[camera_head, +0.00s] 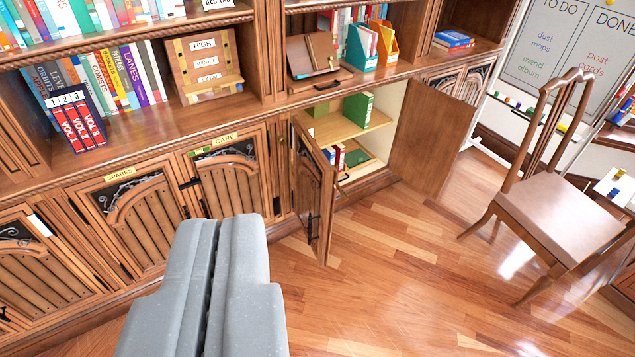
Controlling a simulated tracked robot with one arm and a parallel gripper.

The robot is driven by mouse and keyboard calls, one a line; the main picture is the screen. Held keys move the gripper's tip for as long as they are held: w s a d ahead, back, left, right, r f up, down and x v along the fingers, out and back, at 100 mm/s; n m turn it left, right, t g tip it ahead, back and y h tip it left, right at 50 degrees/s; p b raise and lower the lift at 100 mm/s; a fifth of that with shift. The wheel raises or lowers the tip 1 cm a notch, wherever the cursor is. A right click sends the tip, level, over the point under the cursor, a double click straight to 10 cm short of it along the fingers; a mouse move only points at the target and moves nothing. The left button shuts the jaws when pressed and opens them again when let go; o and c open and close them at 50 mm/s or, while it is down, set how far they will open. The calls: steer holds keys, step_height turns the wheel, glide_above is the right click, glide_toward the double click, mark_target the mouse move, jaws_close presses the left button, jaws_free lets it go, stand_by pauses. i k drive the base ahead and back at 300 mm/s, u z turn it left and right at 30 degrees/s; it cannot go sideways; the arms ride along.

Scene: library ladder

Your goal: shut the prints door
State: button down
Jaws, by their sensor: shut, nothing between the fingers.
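A low cabinet in the bookcase stands open. Its left door (314,195) swings out toward me, with a dark handle on it. Its right door (432,135) is swung wide to the right. I see no readable PRINTS label, so I cannot tell which door is the prints door. Inside, a shelf (345,128) holds green books, and more books lie below. My gripper (221,222) is shut and empty at the lower middle. In the picture it lies left of the open left door, in front of the shut CARE door (230,180), apart from both.
The shut SPARES door (135,215) is at the left. A wooden chair (550,205) stands at the right, near a whiteboard (570,45). The wooden floor (400,280) between the open cabinet and the chair is clear. Books and boxes fill the shelves above.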

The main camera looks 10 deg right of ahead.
mark_target(316, 181)
steer(key=z, duration=0.05)
steer(key=i, duration=0.95)
steer(key=z, duration=0.4)
